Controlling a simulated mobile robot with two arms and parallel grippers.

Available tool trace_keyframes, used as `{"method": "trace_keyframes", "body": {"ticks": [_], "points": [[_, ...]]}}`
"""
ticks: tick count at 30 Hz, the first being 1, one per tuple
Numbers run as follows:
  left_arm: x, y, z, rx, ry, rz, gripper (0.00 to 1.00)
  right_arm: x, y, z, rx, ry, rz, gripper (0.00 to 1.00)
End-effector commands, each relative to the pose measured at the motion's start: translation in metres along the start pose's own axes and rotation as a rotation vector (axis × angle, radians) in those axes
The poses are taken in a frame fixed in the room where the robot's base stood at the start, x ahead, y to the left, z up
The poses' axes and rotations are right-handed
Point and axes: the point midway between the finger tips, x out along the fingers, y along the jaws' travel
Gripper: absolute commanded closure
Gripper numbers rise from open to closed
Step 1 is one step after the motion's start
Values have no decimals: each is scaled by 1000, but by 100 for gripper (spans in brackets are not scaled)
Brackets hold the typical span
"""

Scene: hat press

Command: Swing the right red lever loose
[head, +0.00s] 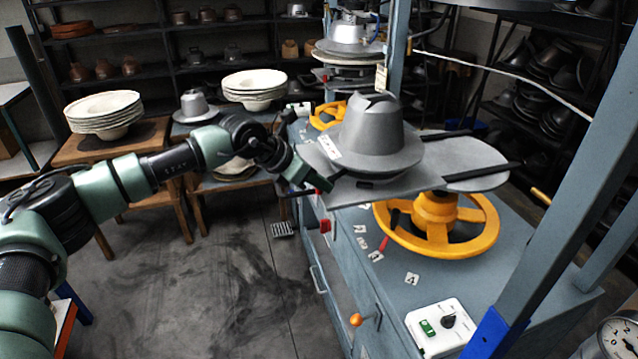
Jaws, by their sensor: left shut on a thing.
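My left gripper (318,183) is shut at the left edge of a grey plate (350,192). A small red lever end (318,191) shows at its fingertips, and the fingers hide most of it. A grey hat-shaped block (373,130) sits upright on the plate above my gripper's level. My right gripper is not in view.
The blue-grey press bench (400,285) carries a white switch box (438,327) and several small labels. Blue-grey posts rise at the right. Wooden tables with stacked pale hat forms (104,112) stand at the left. The floor (220,290) in front is clear.

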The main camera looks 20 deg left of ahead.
Motion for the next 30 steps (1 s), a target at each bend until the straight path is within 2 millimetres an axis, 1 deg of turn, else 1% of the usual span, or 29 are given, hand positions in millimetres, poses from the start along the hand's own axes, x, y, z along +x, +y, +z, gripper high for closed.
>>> {"method": "trace_keyframes", "body": {"ticks": [1,5,8,15,21,24,30], "points": [[2,-1,-2,-12,-3,16,100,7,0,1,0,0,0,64],[5,-4,-2,-66,-4,72,100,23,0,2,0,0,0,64],[7,-8,-2,-118,-6,126,100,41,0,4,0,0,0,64],[14,-17,0,-278,-9,284,100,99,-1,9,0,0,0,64],[16,-22,5,-413,-9,418,100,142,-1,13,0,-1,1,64],[17,-24,8,-479,-8,482,100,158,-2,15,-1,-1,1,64],[18,-27,14,-593,-5,594,100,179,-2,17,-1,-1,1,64]]}}
